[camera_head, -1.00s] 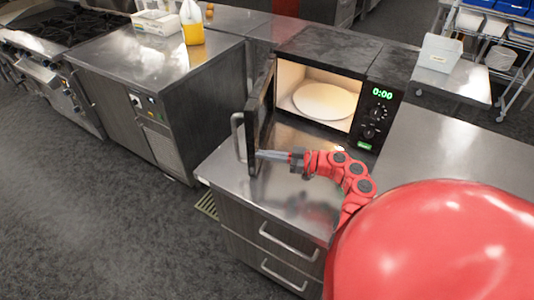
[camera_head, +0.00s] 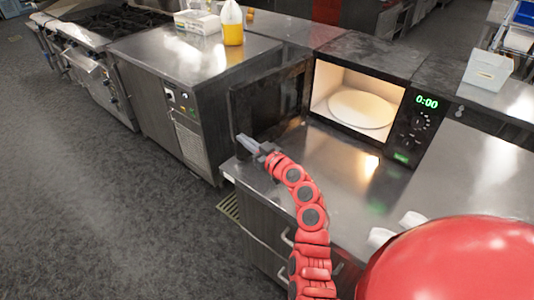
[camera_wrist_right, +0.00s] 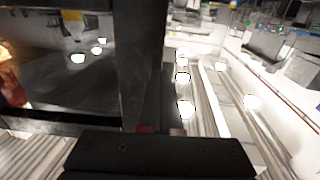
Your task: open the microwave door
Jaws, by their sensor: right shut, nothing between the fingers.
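The microwave (camera_head: 410,130) stands on the steel counter, its lit cavity showing a round pale plate (camera_head: 362,109). A dark, glossy panel with light reflections, apparently the door (camera_wrist_right: 70,80), fills the left of the wrist view. My left gripper is out of view.
The counter (camera_head: 350,170) before the microwave is clear. A steel cabinet (camera_head: 150,110) stands to the left, bearing a yellow-filled jug (camera_head: 232,28) and a white box (camera_head: 197,22). A white container (camera_head: 487,70) sits at the right. Open floor lies at the left.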

